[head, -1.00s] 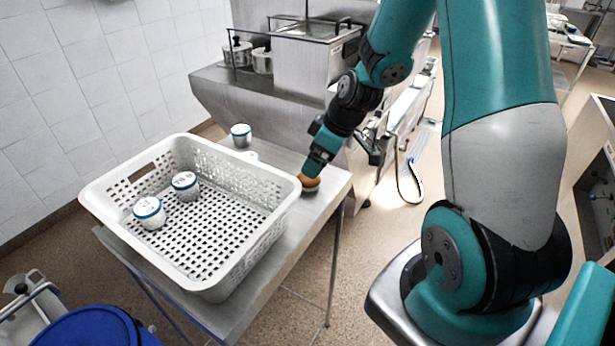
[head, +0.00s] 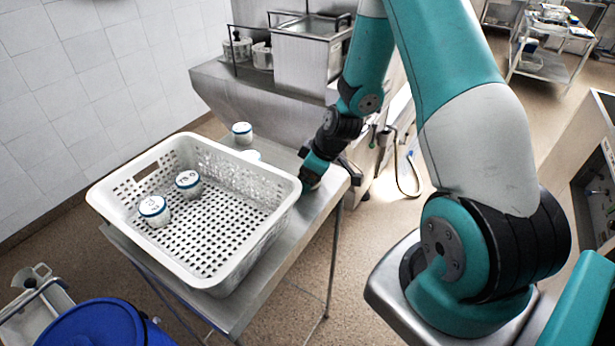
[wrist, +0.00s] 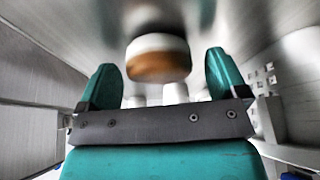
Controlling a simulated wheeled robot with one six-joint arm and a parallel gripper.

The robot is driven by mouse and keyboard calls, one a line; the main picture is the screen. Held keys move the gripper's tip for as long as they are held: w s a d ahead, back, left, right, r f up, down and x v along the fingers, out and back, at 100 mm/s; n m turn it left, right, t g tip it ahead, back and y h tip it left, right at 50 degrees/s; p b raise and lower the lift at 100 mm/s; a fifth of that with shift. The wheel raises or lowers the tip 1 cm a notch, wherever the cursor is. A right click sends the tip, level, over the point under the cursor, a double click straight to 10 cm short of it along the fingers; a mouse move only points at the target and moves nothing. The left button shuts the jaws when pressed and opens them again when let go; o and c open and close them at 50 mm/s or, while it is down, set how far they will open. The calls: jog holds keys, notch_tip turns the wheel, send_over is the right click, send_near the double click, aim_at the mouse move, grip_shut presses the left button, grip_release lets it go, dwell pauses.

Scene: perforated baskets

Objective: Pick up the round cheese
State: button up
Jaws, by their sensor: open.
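The round cheese (wrist: 158,60) shows in the wrist view as a blurred disc, white on one side and orange-brown on the other. It appears ahead of my gripper (wrist: 161,68), in line with the gap between the two teal fingers. The fingers are spread, with space visible on both sides of the cheese; I cannot tell how deep it sits between them. In the head view my gripper (head: 309,181) is low over the right end of the metal table (head: 318,205), and it hides the cheese there.
A steel sink unit (head: 262,103) is behind.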

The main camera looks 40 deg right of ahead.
jog(key=c, duration=1.1)
